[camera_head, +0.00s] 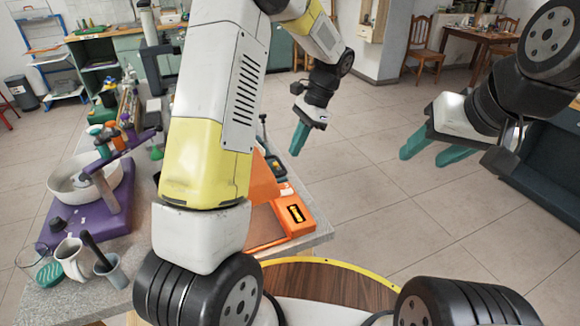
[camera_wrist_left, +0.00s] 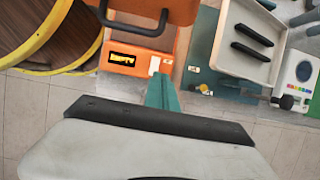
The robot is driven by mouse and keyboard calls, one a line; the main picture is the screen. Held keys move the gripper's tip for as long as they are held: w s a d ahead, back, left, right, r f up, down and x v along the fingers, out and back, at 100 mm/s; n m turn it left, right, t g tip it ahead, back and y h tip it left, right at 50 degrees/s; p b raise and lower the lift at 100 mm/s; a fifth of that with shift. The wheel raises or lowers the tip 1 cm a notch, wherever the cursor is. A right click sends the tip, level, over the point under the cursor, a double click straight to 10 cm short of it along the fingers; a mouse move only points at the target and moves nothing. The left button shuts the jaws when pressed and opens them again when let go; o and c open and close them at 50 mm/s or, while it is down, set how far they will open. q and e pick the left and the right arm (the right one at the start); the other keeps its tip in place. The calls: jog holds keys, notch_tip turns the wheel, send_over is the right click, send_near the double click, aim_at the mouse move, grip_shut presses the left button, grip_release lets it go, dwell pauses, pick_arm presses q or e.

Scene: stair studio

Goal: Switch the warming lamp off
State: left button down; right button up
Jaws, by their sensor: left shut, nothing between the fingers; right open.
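I cannot tell for certain which thing is the warming lamp. An orange unit (camera_head: 299,222) with a small dark display stands at the table's front right corner, partly hidden by my left arm. In the left wrist view the orange unit (camera_wrist_left: 115,68) shows a lit display and a small pale switch-like part (camera_wrist_left: 154,66) beside it. My left gripper (camera_head: 298,140) is shut and empty, beyond and above the table's right edge. Its teal fingers show in the left wrist view (camera_wrist_left: 162,92), just below the unit in the picture. My right gripper (camera_head: 421,157) is open and empty over the floor at right.
A purple stand (camera_head: 105,215) with a white bowl (camera_head: 70,185), a white mug (camera_head: 72,258) and a grey cup (camera_head: 113,272) are on the table's left. A pale tray (camera_wrist_left: 225,50) with dark bars is near the unit.

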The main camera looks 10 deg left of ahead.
aim_at(285, 190)
pick_arm(q)
jog(key=x, duration=1.2)
jog(key=shift+f, duration=0.2)
jog(key=shift+a, duration=0.15)
jog(key=shift+s+a+f+h, duration=0.2)
jog(key=shift+h, duration=0.1)
jog(key=shift+w+d, duration=0.1)
jog(key=shift+d, duration=0.05)
jog(key=shift+w+d+r, duration=0.15)
jog(key=shift+w+d, duration=0.3)
jog(key=shift+d, duration=0.2)
